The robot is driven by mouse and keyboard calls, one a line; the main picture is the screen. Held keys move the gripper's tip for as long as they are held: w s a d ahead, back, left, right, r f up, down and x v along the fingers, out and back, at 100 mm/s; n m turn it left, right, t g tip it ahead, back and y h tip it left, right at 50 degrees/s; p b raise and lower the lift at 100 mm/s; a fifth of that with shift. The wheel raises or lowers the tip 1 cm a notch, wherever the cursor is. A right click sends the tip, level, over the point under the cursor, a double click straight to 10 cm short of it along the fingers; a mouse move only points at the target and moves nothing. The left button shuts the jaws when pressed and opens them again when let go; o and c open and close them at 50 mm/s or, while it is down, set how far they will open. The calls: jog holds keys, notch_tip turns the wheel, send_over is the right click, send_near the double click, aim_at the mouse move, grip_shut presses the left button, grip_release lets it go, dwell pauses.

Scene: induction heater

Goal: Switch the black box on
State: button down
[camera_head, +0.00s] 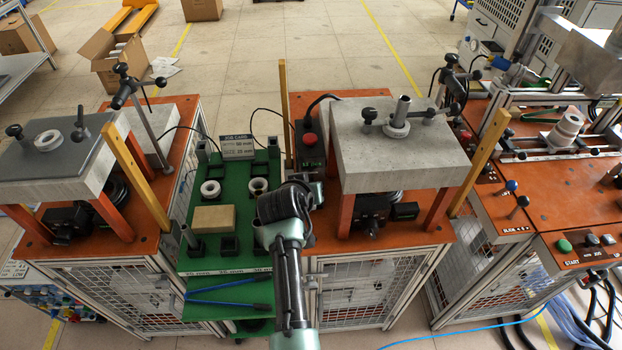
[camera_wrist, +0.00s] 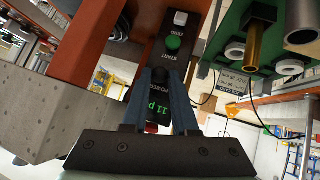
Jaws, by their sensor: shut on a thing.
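The black box (camera_wrist: 182,38) shows in the wrist view with a white ZERO button, a green START button (camera_wrist: 173,43), a POWER label and a lit display (camera_wrist: 160,115) with green characters. My gripper (camera_wrist: 160,76) is shut on the power switch beside the POWER label. The switch itself is mostly hidden between the fingers. My wrist hides the gripper's fingertips there.
The green board (camera_head: 206,262) with white rings, a tan block and blue-handled tongs lies left of my arm. A thick grey slab (camera_head: 372,178) on orange legs stands close on the right. A tan upright post (camera_head: 284,110) rises beside the black box.

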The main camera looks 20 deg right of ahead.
jog(key=shift+w+r+g+y+p, duration=0.15)
jog(key=shift+r+g+y+p, duration=0.2)
jog(key=shift+g, duration=0.25)
jog(key=c, duration=0.7)
grip_release()
jog(key=v, duration=1.3)
jog(key=shift+w+b, duration=0.2)
jog(key=shift+b, duration=0.1)
